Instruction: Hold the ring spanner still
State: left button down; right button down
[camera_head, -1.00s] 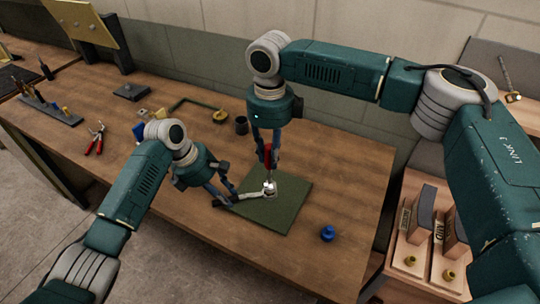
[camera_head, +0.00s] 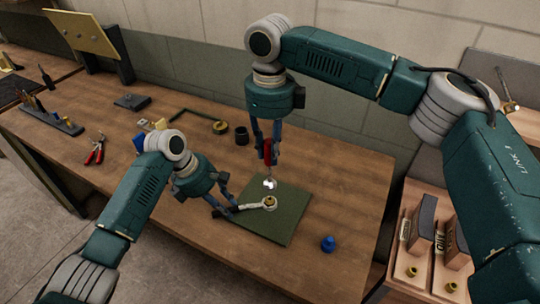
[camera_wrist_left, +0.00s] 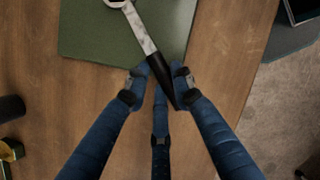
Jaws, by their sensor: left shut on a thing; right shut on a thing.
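The ring spanner (camera_head: 250,206) lies over the green mat (camera_head: 285,224) on the bench, its ring around a small brass-coloured piece (camera_head: 269,202). My left gripper (camera_head: 229,212) is shut on the spanner's dark handle end. The left wrist view shows the fingertips (camera_wrist_left: 160,82) on the black grip, with the pale shank (camera_wrist_left: 142,33) running up over the mat and the ring cut off at the top edge. My right gripper (camera_head: 266,143) is shut on a red-handled tool (camera_head: 267,153) held upright. Its shiny silver end (camera_head: 269,183) is above the brass piece, apart from it.
A blue knob-like piece (camera_head: 328,243) stands right of the mat. A dark cup (camera_head: 241,135), red pliers (camera_head: 95,150) and a tool rack (camera_head: 52,122) are further back and left. Wooden trays (camera_head: 425,255) with brass pieces stand at the right.

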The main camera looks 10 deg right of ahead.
pick_arm(q)
jog(key=c, duration=1.4)
grip_release()
jog(key=v, duration=1.2)
